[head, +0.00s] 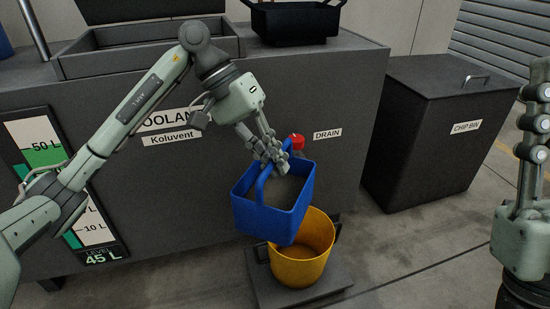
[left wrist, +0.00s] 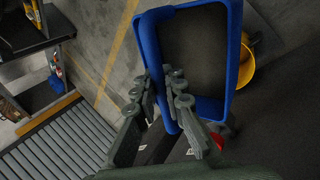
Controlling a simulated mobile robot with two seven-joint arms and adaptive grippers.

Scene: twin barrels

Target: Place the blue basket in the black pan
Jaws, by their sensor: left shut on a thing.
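The blue basket (head: 265,219) hangs in the air in front of the grey tank, its open top up and slightly tilted. My left gripper (head: 272,158) is shut on its handle at the upper rim. In the left wrist view the basket (left wrist: 236,60) shows beyond the fingers (left wrist: 165,85), with a dark inside. A dark, flat pan-like base (head: 333,286) lies on the floor under a yellow bucket; I cannot tell for sure that it is the black pan. My right gripper (head: 535,100) points up at the right edge; its opening is unclear.
The yellow bucket (head: 300,268) stands just below the basket. A red drain knob (head: 298,142) is close behind my left gripper. A black open container (head: 296,24) sits on the tank (head: 345,90). A chip bin (head: 425,135) stands right; floor before it is clear.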

